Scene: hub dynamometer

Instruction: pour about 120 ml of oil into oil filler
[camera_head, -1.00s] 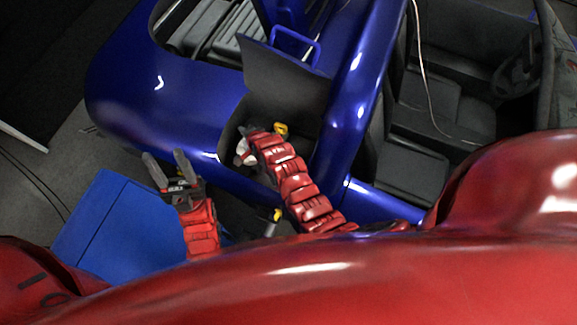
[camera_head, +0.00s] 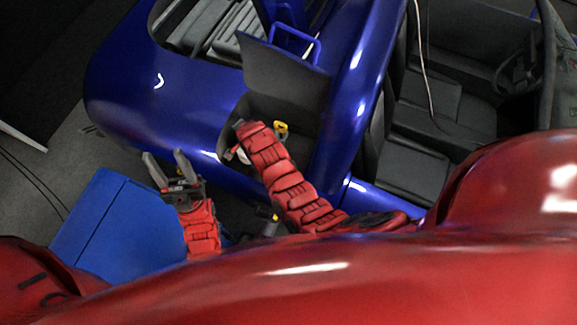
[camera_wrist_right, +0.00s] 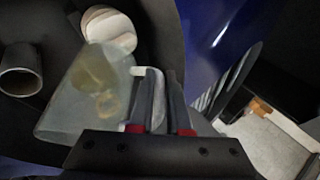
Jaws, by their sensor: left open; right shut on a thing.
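In the right wrist view, my right gripper (camera_wrist_right: 163,80) is shut on the handle of a translucent oil jug (camera_wrist_right: 65,110) with yellowish oil inside. The jug looks tilted. A dark, open round neck (camera_wrist_right: 20,72), likely the oil filler, stands left of the jug, apart from it in the picture. I cannot tell whether oil flows. In the head view, a bit of the pale jug (camera_head: 240,153) shows in the car's open bay beside my right arm, which hides the right gripper and the neck. My left gripper (camera_head: 167,160) is open and empty, left of the bay.
The blue car body (camera_head: 160,110) surrounds the bay, with a raised dark flap (camera_head: 283,75) behind it. A yellow handle (camera_head: 281,129) stands just right of my right arm. A blue box (camera_head: 105,225) stands at lower left. A pale round piece (camera_wrist_right: 108,27) lies beyond the jug.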

